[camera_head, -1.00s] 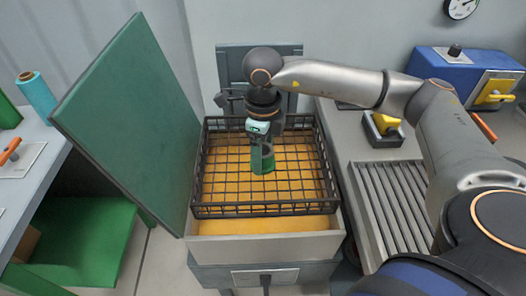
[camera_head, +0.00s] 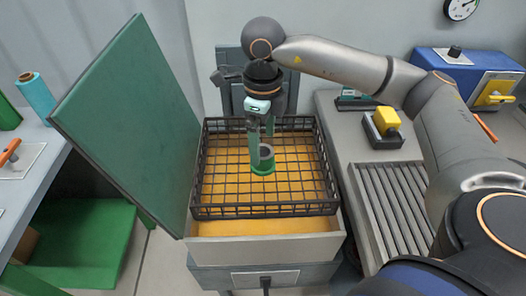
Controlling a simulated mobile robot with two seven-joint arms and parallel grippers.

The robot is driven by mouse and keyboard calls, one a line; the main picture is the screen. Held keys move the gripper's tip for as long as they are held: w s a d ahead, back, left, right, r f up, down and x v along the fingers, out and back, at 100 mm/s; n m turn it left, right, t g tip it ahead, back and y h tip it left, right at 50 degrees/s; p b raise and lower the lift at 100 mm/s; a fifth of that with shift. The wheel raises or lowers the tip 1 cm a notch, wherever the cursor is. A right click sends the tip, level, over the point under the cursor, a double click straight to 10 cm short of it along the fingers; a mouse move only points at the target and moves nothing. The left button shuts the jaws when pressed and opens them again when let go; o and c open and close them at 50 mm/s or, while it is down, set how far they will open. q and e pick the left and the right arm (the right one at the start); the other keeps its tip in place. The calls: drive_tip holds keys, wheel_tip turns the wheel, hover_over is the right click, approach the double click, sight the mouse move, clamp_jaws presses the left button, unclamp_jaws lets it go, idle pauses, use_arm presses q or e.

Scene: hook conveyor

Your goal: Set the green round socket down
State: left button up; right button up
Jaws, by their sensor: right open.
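The green round socket (camera_head: 262,168) stands upright inside the black wire basket (camera_head: 265,211), near its middle. A grey ring-like top shows on the socket. My right gripper (camera_head: 262,145) points down right over the socket, its fingers open, with the fingertips at or just around the socket's top. I cannot tell whether the fingers touch it. The basket sits in a pale box with an orange-yellow inside. My left gripper is not in view.
A green lid (camera_head: 135,130) stands open left of the box. A roller conveyor (camera_head: 393,205) and a yellow-topped device (camera_head: 384,126) are on the right. The basket floor around the socket looks clear.

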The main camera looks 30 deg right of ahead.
sight(263, 155)
wheel_tip(263, 155, up, 7)
drive_tip(key=shift+r, duration=0.15)
idle(0.6)
